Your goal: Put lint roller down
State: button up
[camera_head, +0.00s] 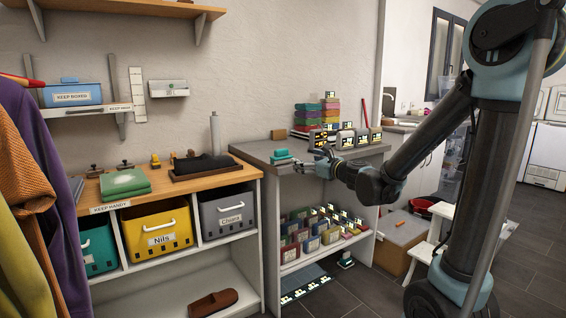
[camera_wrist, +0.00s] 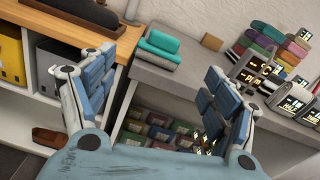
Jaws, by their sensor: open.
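My gripper (camera_head: 322,161) is open, over the front part of the grey counter (camera_head: 262,150). In the wrist view its two blue-padded fingers (camera_wrist: 160,70) are spread wide with nothing held between them. A teal bundle with a rounded top (camera_head: 283,157) lies on the counter just left of the gripper; it also shows in the wrist view (camera_wrist: 160,46), beyond the fingertips and apart from them. An upright pale cylinder (camera_head: 215,134) stands where the wooden top meets the grey counter. I cannot tell for sure which thing is the lint roller.
Colored stacks (camera_head: 308,114) and small labelled boxes (camera_head: 345,139) stand at the counter's back right. Several small boxes fill the shelf below (camera_head: 312,240). The wooden unit (camera_head: 180,185) at left holds a green folded cloth (camera_head: 124,183) and bins. Some grey counter is bare around the teal bundle.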

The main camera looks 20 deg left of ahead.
aim_at(283, 150)
jog(key=w+a, duration=0.3)
jog(key=w+a+m, duration=0.1)
jog(key=w+a, duration=0.2)
jog(key=a, duration=0.1)
jog(key=w+a+m, duration=0.1)
jog(key=w+a, duration=0.2)
jog(key=shift+a+f+t, duration=0.1)
jog(key=shift+a+t, duration=0.25)
jog(key=shift+t, duration=0.05)
jog(key=shift+w+d+x, duration=0.1)
jog(key=shift+w+x, duration=0.05)
jog(key=shift+x, duration=1.15)
jog(key=shift+w+d+x, duration=0.1)
jog(key=shift+d+x, duration=0.05)
jog(key=shift+x, duration=1.2)
jog(key=c, duration=1.3)
